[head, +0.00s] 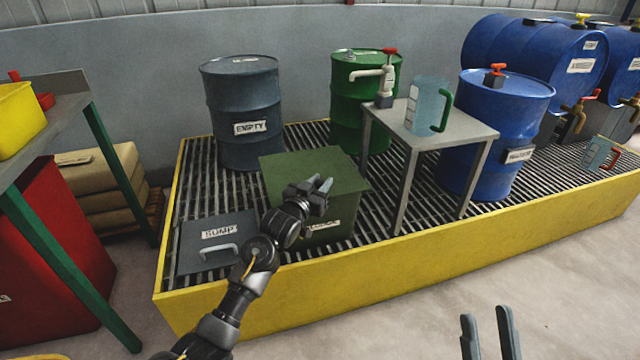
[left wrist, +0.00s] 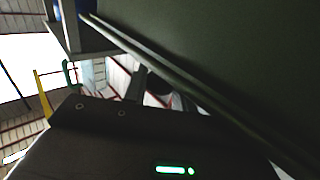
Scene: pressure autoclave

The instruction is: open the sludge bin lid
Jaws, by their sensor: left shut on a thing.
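The sludge bin is a green box (head: 345,220) standing on the grated floor, its front label partly hidden behind my left arm. Its flat green lid (head: 300,165) lies over the top; I cannot tell whether it is slightly raised. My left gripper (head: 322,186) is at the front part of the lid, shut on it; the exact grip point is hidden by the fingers. In the left wrist view a dark green panel with a straight edge (left wrist: 200,60) fills the upper right, close to the gripper. My right gripper (head: 490,335) is open and empty at the bottom right, away from the bin.
A grey sump cover (head: 195,255) with a handle lies left of the bin. A grey drum (head: 240,100), a green drum (head: 345,115) and a small table (head: 465,132) with a jug (head: 425,105) stand behind and right. A yellow wall (head: 400,275) edges the grating in front.

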